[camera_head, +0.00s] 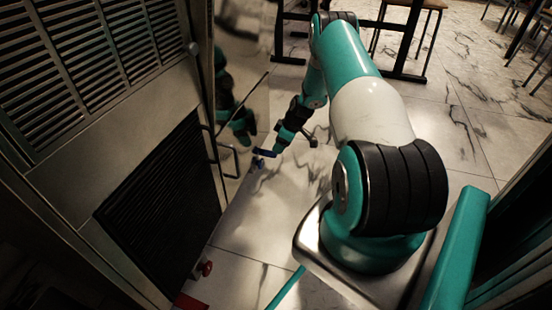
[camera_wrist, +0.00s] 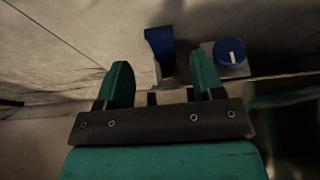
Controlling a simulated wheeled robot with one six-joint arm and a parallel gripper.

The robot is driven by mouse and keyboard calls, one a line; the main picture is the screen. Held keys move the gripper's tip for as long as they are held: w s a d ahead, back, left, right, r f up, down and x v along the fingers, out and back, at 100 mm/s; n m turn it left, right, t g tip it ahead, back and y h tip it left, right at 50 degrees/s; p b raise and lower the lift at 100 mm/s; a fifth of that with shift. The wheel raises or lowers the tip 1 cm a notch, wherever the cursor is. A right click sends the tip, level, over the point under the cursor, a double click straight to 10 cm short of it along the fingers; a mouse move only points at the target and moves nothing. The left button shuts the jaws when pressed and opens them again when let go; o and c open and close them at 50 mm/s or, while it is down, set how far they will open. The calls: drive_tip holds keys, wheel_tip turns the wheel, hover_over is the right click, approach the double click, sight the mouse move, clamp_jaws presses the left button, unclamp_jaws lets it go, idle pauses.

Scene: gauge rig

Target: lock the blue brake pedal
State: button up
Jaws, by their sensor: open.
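A blue curved piece, which looks like the brake pedal (camera_wrist: 159,48), shows in the wrist view straight ahead, in line with the gap between my fingers. My gripper (camera_wrist: 160,66) is open, with one teal finger on each side of that line; I cannot tell whether the pedal's lower end is between them. To its right is a round blue knob (camera_wrist: 230,50) with a white mark, on a pale plate. In the head view my gripper (camera_head: 269,149) is low by the metal cabinet, with small blue parts (camera_head: 257,163) at its tip. Contact is too small to tell.
A metal cabinet (camera_head: 135,120) with dark vents fills the left of the head view. A dark table frame and chair (camera_head: 410,20) stand at the back.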

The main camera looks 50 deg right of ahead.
sight(274, 154)
drive_tip(key=b+x, duration=0.2)
drive_tip(key=x, duration=0.3)
